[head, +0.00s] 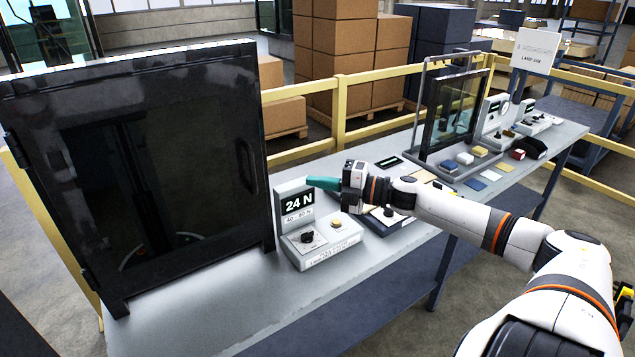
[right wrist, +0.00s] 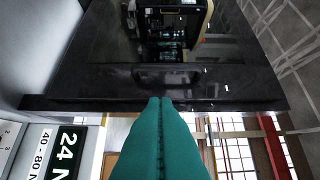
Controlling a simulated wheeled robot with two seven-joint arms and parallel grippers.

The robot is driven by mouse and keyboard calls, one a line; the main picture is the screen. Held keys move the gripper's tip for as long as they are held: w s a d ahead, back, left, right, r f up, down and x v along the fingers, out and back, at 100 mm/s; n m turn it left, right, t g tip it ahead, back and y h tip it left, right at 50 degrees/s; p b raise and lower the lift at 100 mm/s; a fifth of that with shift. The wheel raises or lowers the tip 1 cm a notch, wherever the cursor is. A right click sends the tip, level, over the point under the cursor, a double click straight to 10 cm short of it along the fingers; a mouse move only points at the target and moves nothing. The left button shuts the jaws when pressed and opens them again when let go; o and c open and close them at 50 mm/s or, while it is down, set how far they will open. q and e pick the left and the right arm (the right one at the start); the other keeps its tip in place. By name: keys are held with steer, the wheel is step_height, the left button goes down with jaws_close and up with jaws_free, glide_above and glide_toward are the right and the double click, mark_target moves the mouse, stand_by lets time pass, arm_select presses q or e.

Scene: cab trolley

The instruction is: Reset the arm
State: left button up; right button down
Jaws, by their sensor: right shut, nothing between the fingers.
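My right arm reaches in from the right over the bench. Its gripper (head: 311,181) has teal fingers, shut with nothing between them, pointing left just above and beside the grey force display unit (head: 320,248). That unit's screen reads 24 N, with 40-80 N below it. In the right wrist view the shut fingers (right wrist: 160,101) point towards the black cabinet (right wrist: 235,88); the gap between them and it is hard to judge. The cabinet (head: 150,60) stands at the left in the head view, its dark glass door shut. My left gripper is out of view.
The grey bench (head: 225,328) runs from front left to back right. A glass panel on a stand (head: 452,112), small blocks and several instruments occupy its far part. A sign (head: 536,50) reading LAMP AIM stands behind. A yellow rail (head: 340,100) runs along the back.

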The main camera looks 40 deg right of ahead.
steer(key=shift+s, duration=0.15)
steer(key=s+a+f+m+g+h, duration=0.1)
steer(key=s+a+f+m+h, duration=0.2)
steer(key=f+m, duration=0.3)
steer(key=s+a+f+m+h, duration=0.2)
steer(key=a+f+m+h, duration=0.2)
steer(key=f, duration=0.3)
steer(key=s+a+f+m+g+h, duration=0.1)
steer(key=s+a+f+m+h, duration=0.2)
steer(key=f+m, duration=0.3)
steer(key=s+a+f+m+g+y, duration=0.1)
steer(key=s+a+f+m+g, duration=0.15)
steer(key=s+a+g, duration=0.45)
steer(key=s+a+f+m+g, duration=0.2)
steer(key=s+a+m+g, duration=0.15)
steer(key=s+a, duration=0.7)
step_height(320, 180, down, 24)
steer(key=s+d, duration=0.1)
steer(key=s, duration=0.1)
steer(key=s+d+f+g, duration=0.2)
steer(key=s+d+f, duration=0.1)
steer(key=s+f, duration=1.4)
steer(key=shift+f, duration=0.7)
